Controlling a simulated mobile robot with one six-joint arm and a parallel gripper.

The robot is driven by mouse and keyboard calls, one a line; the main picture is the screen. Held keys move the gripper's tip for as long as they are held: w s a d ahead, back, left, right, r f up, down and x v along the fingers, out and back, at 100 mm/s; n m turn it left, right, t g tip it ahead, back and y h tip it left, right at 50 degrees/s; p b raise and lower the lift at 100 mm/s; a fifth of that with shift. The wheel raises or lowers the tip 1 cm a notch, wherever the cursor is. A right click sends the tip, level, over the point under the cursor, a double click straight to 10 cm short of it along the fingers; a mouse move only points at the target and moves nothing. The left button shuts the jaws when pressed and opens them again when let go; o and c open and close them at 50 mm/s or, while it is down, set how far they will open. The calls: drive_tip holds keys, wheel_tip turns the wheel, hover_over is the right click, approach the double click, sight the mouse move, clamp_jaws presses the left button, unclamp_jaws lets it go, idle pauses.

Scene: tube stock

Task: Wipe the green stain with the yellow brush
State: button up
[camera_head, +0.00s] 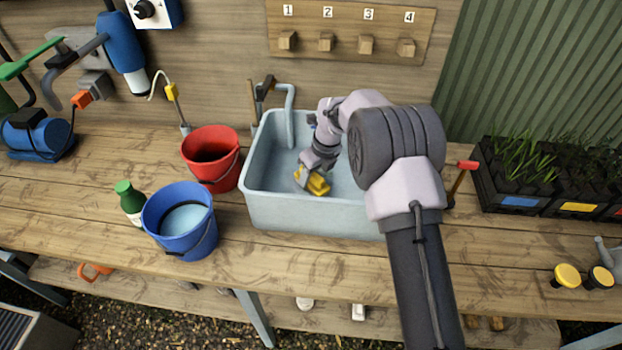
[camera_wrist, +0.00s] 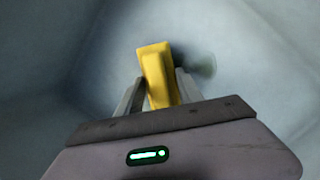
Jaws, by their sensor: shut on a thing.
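The yellow brush (camera_head: 317,183) is inside the light blue-grey sink (camera_head: 300,215), low near its floor. My gripper (camera_head: 312,174) reaches down into the sink and is shut on the brush. In the wrist view the brush (camera_wrist: 157,72) stands between the two fingers of my gripper (camera_wrist: 157,92). A dull grey-green smudge (camera_wrist: 203,66) shows on the sink surface just right of the brush, partly hidden by a finger; it may be the green stain. In the head view I cannot make out a stain, as my arm covers much of the sink.
A tap (camera_head: 290,115) rises at the sink's back left. A red bucket (camera_head: 211,158), a blue bucket (camera_head: 181,222) with pale contents and a green bottle (camera_head: 131,203) stand to the left. Plant trays (camera_head: 515,190) stand right. The sink walls surround my gripper closely.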

drive_tip(key=shift+w+d+p, duration=0.1)
drive_tip(key=shift+w+p, duration=0.7)
drive_tip(key=shift+w, duration=2.2)
drive_tip(key=shift+w+f+b, duration=0.2)
drive_tip(key=shift+w+b, duration=0.05)
drive_tip(key=shift+w, duration=0.25)
drive_tip(key=shift+w+f+b, duration=0.15)
drive_tip(key=shift+w+b, duration=0.1)
drive_tip(key=shift+w, duration=0.4)
drive_tip(key=shift+r, duration=0.2)
wheel_tip(320, 180, up, 6)
drive_tip(key=p, duration=0.4)
drive_tip(key=shift+w, duration=0.1)
wheel_tip(320, 180, up, 3)
drive_tip(key=p, duration=0.3)
